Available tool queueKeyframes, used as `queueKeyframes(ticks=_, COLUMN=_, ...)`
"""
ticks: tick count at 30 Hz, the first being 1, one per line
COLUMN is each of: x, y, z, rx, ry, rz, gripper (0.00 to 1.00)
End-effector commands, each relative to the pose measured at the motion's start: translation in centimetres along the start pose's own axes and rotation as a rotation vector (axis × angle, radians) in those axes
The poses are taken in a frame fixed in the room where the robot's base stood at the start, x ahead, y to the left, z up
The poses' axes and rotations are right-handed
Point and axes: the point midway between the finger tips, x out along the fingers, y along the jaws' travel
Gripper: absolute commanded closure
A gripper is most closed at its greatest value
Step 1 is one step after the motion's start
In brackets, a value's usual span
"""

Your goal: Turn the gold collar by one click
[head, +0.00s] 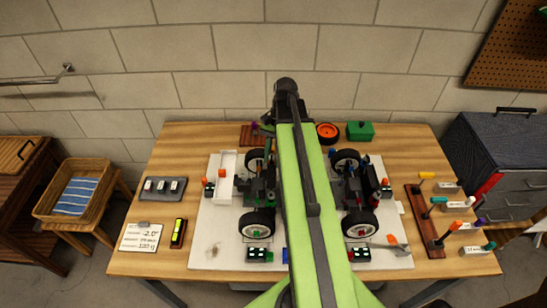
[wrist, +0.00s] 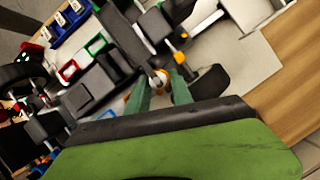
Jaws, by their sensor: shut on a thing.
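In the wrist view, the two green fingers of my gripper (wrist: 163,84) reach down into the car's parts. They are shut on a small gold and silver rounded piece, which appears to be the gold collar (wrist: 158,78); the fingers hide part of it. In the head view my green arm crosses the middle of the car and hides its centre, the collar and my fingertips. The car shows on both sides of the arm, with black tyres such as the front left wheel (head: 257,223) and the front right wheel (head: 360,224).
The car stands on a pale mat (head: 215,250) on a wooden table (head: 450,268). A rack of coloured-handle tools (head: 425,218) lies at the right. A green box (head: 360,131) and an orange wheel (head: 327,133) are at the back. A yellow-black device (head: 179,232) lies at the left.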

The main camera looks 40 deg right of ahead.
Motion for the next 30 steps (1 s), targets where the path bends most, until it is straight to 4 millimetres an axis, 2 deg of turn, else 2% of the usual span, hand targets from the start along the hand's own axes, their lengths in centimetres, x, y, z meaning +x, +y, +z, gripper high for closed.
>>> queueKeyframes(ticks=6, x=0.03, y=0.14, z=0.01, rx=0.007, ry=0.000, rz=0.001, gripper=1.00)
queueKeyframes(ticks=12, x=0.07, y=0.32, z=0.07, rx=0.126, ry=0.000, rz=-0.047, gripper=1.00)
queueKeyframes(ticks=19, x=0.06, y=0.30, z=0.03, rx=0.131, ry=0.000, rz=-0.048, gripper=1.00)
queueKeyframes(ticks=20, x=0.06, y=0.31, z=0.03, rx=0.131, ry=0.000, rz=-0.047, gripper=0.72)
queueKeyframes(ticks=21, x=0.06, y=0.30, z=0.04, rx=0.131, ry=0.000, rz=-0.048, gripper=0.66)
queueKeyframes(ticks=25, x=0.06, y=0.25, z=0.03, rx=0.130, ry=0.000, rz=-0.049, gripper=0.51)
queueKeyframes(ticks=30, x=0.05, y=0.20, z=0.04, rx=0.129, ry=0.000, rz=-0.050, gripper=0.51)
